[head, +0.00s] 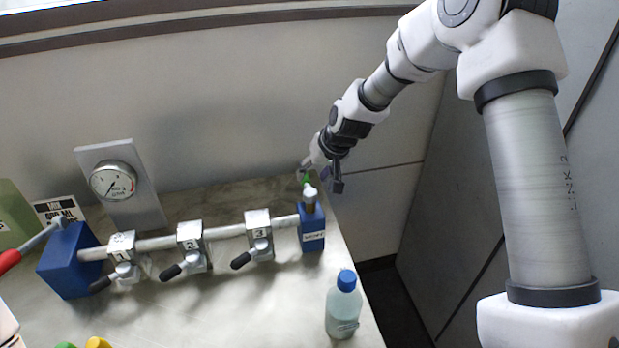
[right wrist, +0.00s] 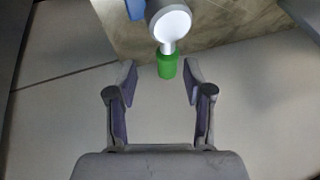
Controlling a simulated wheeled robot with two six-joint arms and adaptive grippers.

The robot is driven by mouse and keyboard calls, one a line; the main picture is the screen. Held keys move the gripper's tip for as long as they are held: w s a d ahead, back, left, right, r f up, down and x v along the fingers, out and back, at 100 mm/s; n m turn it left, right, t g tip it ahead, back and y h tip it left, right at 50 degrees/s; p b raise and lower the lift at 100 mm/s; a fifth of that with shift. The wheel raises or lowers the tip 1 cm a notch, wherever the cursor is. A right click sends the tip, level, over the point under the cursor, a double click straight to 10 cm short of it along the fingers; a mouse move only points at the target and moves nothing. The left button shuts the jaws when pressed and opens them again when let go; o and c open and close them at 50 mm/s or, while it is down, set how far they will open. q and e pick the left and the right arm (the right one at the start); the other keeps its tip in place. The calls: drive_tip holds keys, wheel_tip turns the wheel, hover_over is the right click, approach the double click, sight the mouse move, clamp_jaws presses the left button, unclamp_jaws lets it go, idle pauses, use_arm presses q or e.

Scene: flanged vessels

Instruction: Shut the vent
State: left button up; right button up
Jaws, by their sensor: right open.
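A small fitting with a white round body (right wrist: 173,24) and a green tip (right wrist: 167,66) shows in the right wrist view; I take it for the vent. In the head view its green part (head: 306,181) stands above the blue end block (head: 313,232) at the right end of the pipe. My right gripper (head: 322,176) is beside and just behind it. In the right wrist view my right gripper (right wrist: 160,82) is open, with the green tip at the mouth between its fingertips and no clear contact. My left gripper is out of view.
The pipe carries numbered valves 1 (head: 123,258), 2 (head: 191,246) and 3 (head: 259,235) with black handles. A pressure gauge (head: 114,181) stands behind. A blue-capped bottle (head: 343,305) is near the table's right edge. A red-handled lever (head: 12,261) is at the left.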

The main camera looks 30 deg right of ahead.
drive_tip(key=shift+w+a+f, duration=0.4)
drive_tip(key=shift+w+f, duration=0.15)
drive_tip(key=shift+w+a+f, duration=0.35)
drive_tip(key=shift+w+f, duration=0.15)
drive_tip(key=shift+w, duration=0.05)
drive_tip(key=shift+s+d+r, duration=0.1)
drive_tip(key=shift+s, duration=0.05)
drive_tip(key=shift+s+d+r, duration=0.1)
drive_tip(key=shift+s+d, duration=0.05)
drive_tip(key=shift+s, duration=0.05)
drive_tip(key=c, duration=0.3)
drive_tip(key=shift+s, duration=0.15)
drive_tip(key=c, duration=0.6)
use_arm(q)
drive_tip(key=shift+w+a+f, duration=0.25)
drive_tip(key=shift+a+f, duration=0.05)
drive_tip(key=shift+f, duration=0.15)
use_arm(e)
clamp_jaws()
